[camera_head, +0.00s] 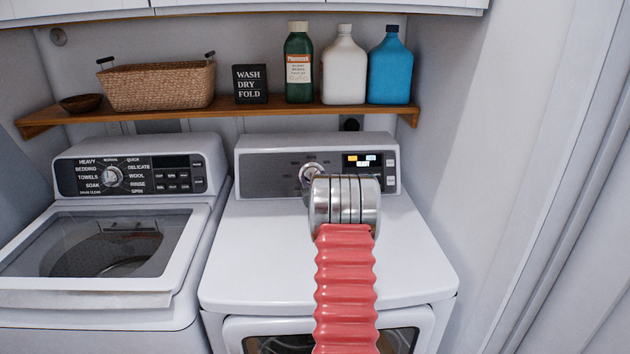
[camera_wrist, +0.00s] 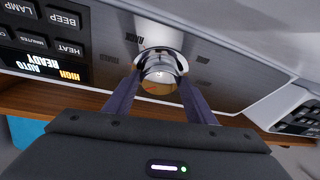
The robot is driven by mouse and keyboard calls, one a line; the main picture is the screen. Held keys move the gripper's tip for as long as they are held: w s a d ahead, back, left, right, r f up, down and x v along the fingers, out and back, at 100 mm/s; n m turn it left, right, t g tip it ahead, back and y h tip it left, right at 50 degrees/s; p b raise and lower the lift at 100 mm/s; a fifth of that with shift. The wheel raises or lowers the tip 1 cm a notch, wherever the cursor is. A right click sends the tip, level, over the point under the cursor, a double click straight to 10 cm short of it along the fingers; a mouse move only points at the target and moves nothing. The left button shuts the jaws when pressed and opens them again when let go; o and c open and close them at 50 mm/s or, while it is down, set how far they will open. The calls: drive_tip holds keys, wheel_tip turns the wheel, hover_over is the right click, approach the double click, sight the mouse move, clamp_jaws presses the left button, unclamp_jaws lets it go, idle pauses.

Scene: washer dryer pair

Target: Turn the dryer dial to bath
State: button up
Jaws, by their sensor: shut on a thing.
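The dryer (camera_head: 270,245) is the white machine on the right. Its silver round dial (camera_head: 311,175) sits on the dark grey panel, left of a small lit display (camera_head: 362,160). In the wrist view, which is upside down, the dial (camera_wrist: 161,60) is between the two purple-grey fingers of my gripper (camera_wrist: 160,78). The fingers are closed against its sides. A label like "RACK" (camera_wrist: 133,38) shows beside the dial; the other labels are too blurred to read, and I cannot tell which setting the dial points at. In the head view my gripper is hidden behind my wrist.
A washer (camera_head: 108,296) with its own dial (camera_head: 112,176) stands close on the left. A wooden shelf (camera_head: 225,112) above holds a basket (camera_head: 158,86), a sign (camera_head: 250,84) and bottles (camera_head: 344,70). A wall (camera_head: 485,170) stands at the right.

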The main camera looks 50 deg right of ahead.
drive_tip(key=shift+w+a+f, duration=0.1)
drive_tip(key=shift+a+f, duration=0.05)
drive_tip(key=o, duration=1)
drive_tip(key=v, duration=1.3)
drive_tip(key=shift+s+a, duration=0.15)
drive_tip(key=shift+s, duration=0.2)
